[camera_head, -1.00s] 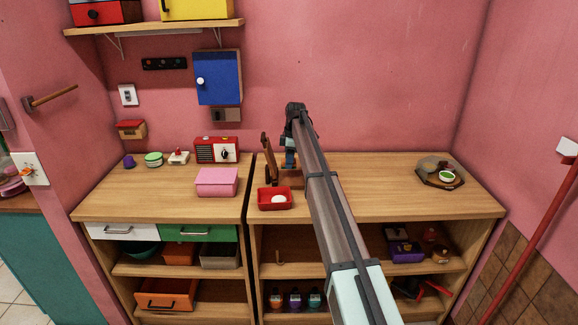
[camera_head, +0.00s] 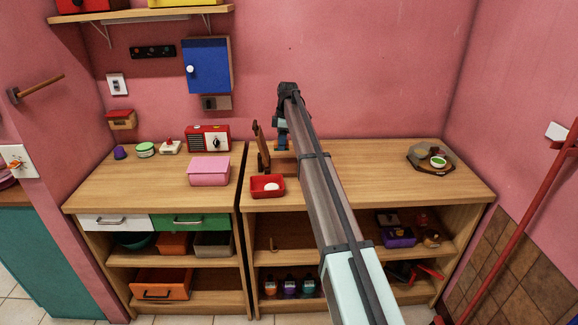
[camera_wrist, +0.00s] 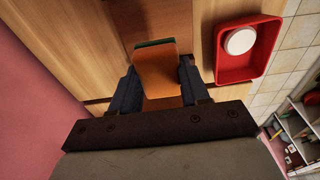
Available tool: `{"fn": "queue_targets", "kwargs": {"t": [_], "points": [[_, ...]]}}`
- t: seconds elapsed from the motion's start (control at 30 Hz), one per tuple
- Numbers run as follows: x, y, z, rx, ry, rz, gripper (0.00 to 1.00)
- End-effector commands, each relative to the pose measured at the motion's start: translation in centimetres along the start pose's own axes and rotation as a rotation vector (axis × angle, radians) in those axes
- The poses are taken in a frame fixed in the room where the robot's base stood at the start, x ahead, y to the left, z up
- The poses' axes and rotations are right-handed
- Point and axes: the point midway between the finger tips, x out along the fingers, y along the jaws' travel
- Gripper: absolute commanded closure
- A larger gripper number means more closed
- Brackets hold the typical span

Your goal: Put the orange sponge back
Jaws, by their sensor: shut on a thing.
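The orange sponge (camera_wrist: 158,72), with a dark green edge, is between the two fingers of my gripper (camera_wrist: 160,84) in the wrist view. The fingers are shut on its sides. In the head view my gripper (camera_head: 281,138) is over the back of the right-hand counter, beside an upright brown wooden piece (camera_head: 262,148). The sponge cannot be made out there, as my arm covers much of that spot. I cannot tell whether the sponge touches the surface below it.
A red tray (camera_head: 254,192) with a white round thing (camera_head: 271,187) sits in front of my gripper. A pink box (camera_head: 209,172) and a red radio (camera_head: 208,138) stand to the left. A dark tray (camera_head: 421,163) with small things lies right.

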Motion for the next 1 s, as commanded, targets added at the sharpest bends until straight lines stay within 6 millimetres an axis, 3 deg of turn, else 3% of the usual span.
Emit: {"fn": "queue_targets", "kwargs": {"t": [0.17, 0.53, 0.73, 1.0], "points": [[-0.2, -2.5, 1.8, 0.003, 0.0, 0.002, 0.88], [-0.9, -11.2, 7.9, 0.003, -0.002, 0.009, 0.88], [0.4, -12.1, 8.8, 0.002, -0.002, 0.008, 0.88], [4.5, -12.0, 9.2, 0.002, -0.002, 0.007, 0.88]]}}
